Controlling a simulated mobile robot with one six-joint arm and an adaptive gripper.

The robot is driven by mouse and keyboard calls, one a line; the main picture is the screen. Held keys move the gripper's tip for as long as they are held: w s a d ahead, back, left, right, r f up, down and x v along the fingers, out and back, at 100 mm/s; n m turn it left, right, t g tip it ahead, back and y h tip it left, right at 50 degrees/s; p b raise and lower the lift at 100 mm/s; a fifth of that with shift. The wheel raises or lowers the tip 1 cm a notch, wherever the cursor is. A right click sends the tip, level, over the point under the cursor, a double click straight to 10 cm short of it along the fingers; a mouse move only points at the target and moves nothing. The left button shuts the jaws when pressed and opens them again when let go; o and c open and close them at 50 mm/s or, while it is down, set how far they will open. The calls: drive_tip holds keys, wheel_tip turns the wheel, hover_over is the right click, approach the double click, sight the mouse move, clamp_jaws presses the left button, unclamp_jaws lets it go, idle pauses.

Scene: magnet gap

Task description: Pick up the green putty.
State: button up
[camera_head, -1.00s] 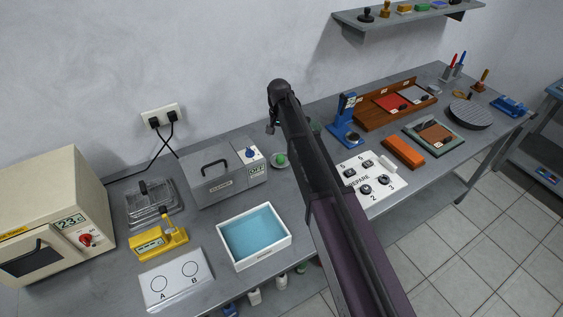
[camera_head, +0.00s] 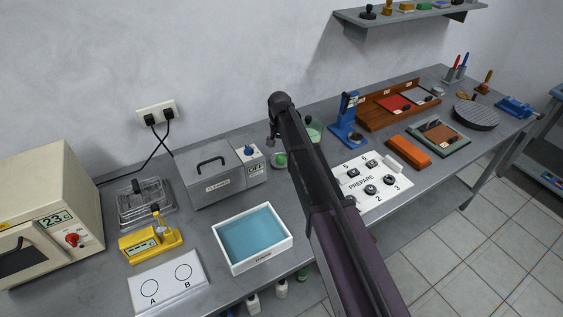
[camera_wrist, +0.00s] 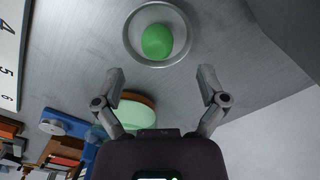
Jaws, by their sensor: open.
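The green putty (camera_wrist: 157,41) is a rounded lump in a shallow round metal dish (camera_wrist: 184,60) at the top middle of the wrist view. In the head view the putty (camera_head: 280,159) shows just right of the grey cleaner box, left of my arm. My gripper (camera_wrist: 164,75) is open and empty, its two fingers apart, with the dish beyond the fingertips. Nothing is between the fingers. In the head view the fingers are mostly hidden by my arm.
A grey cleaner box (camera_head: 212,177) stands left of the dish. A water-filled white tray (camera_head: 287,246) sits in front. The white PREPARE board (camera_head: 364,202) and a blue press (camera_head: 341,126) are to the right. A pale green round thing (camera_wrist: 129,120) lies near the left finger.

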sight(281, 155)
idle(0.4)
drive_tip(key=shift+d+f+b, duration=0.1)
drive_tip(key=shift+f+b, duration=2.5)
drive_tip(key=shift+c, duration=0.2)
drive_tip(key=c, duration=1.1)
